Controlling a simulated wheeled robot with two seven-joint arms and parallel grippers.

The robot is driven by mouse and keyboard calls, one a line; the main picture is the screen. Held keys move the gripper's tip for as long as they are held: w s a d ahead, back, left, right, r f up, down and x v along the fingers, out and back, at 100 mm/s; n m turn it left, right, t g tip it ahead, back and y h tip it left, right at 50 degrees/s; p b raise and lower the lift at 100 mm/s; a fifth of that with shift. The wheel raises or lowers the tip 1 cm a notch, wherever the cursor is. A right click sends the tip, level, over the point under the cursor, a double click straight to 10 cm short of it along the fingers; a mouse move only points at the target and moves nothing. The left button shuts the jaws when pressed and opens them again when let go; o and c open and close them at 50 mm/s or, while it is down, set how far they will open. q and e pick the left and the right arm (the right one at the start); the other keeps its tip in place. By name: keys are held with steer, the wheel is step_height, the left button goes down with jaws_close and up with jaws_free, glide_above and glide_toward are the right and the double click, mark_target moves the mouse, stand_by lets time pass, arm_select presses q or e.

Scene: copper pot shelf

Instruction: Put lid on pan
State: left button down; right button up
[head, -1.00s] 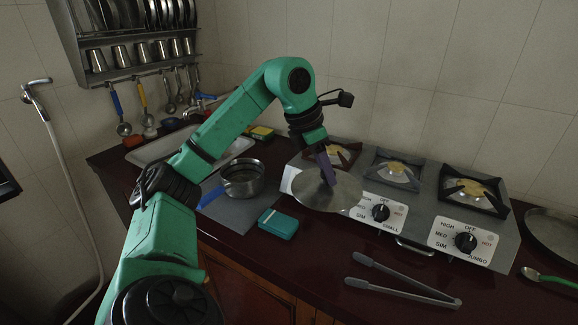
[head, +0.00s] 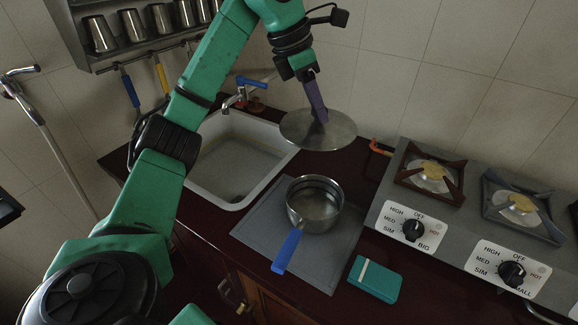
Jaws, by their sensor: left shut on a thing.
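The pan (head: 315,203) is a small steel saucepan with a blue handle that points toward the front left. It stands uncovered on a grey mat (head: 262,232). The lid (head: 339,133) is a flat round metal disc. My left gripper (head: 320,112) is shut on the lid at its middle and holds it in the air, above and behind the pan in the picture. The lid and pan are apart, with dark counter showing between them. The grasped part of the lid is hidden by the fingers. My right gripper does not show.
A white sink (head: 280,160) with a tap (head: 236,98) lies left of the pan. A stove (head: 455,222) with burners and knobs stands to the right. A teal box (head: 374,280) lies at the mat's front right. A rack with steel cups (head: 131,25) hangs on the wall.

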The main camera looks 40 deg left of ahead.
mark_target(293, 131)
arm_select(q)
step_height(293, 131, down, 20)
steer(key=d, duration=0.1)
steer(key=shift+s+d+r+b, duration=0.15)
steer(key=shift+b, duration=0.2)
steer(key=shift+c, duration=2.4)
jaws_free()
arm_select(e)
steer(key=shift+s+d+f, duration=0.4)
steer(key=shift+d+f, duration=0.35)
arm_select(q)
steer(key=shift+r, duration=0.1)
steer(key=v, duration=1.2)
steer(key=shift+d+r, duration=0.15)
steer(key=shift+r, duration=0.45)
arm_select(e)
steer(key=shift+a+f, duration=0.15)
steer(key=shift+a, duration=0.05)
